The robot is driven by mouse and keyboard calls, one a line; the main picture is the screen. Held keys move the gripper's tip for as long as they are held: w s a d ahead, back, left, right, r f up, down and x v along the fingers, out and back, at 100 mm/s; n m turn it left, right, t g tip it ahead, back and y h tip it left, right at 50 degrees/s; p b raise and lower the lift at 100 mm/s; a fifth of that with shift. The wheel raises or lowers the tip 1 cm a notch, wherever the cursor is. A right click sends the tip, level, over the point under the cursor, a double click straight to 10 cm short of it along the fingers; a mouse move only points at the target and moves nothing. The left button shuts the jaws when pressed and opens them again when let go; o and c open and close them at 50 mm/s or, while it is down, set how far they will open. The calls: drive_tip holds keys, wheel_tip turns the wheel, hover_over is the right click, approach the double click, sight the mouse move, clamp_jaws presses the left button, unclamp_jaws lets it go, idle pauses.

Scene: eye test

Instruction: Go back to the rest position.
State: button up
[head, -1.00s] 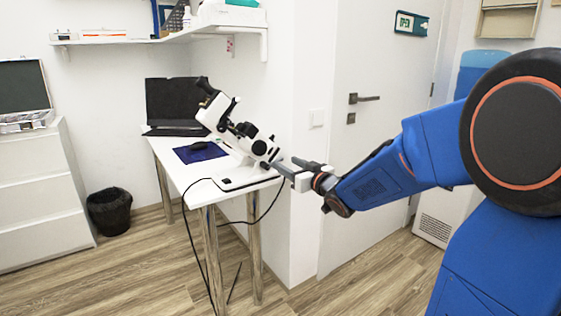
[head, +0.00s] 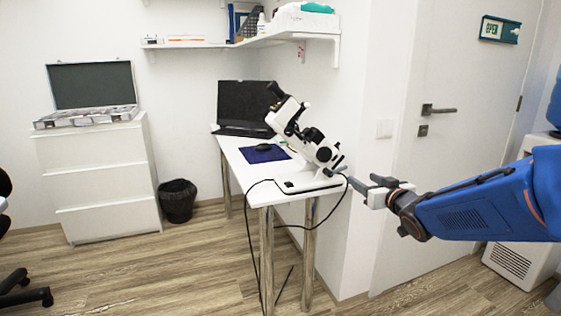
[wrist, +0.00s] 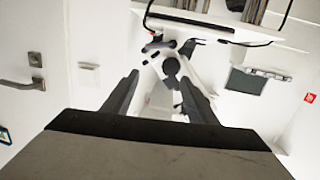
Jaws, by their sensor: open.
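My gripper (head: 358,181) is at the right of the table, in front of the door side. Its jaws are open, and they also show apart in the wrist view (wrist: 163,88). A white and black microscope (head: 308,135) stands on the white table (head: 262,183), just left of my fingertips in the head view. In the wrist view the microscope (wrist: 171,68) appears between and beyond the fingers. Whether the fingers touch it I cannot tell. My blue arm reaches in from the right.
A laptop (head: 243,104) and a blue mat (head: 264,154) are on the table; a black cable (head: 249,235) hangs from it. A shelf (head: 240,43) is above. A bin (head: 177,200), drawers (head: 98,180) and a chair (head: 25,290) are left. A door (head: 465,150) is right. Floor in front is clear.

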drive_tip(key=s+d+f+m+g+h, duration=0.2)
drive_tip(key=s+f+g, duration=0.1)
drive_tip(key=s, duration=0.5)
drive_tip(key=s+d+f+m+g+h, duration=0.1)
drive_tip(key=s+d+f+g+h, duration=0.15)
drive_tip(key=s, duration=0.55)
drive_tip(key=s+a+f+g, duration=0.2)
drive_tip(key=s+f+g, duration=0.1)
drive_tip(key=s, duration=0.7)
drive_tip(key=s+a+f+g+y, duration=0.1)
drive_tip(key=s+a+f+g, duration=0.2)
drive_tip(key=s, duration=0.8)
drive_tip(key=shift+s+f, duration=0.3)
drive_tip(key=shift+f, duration=0.1)
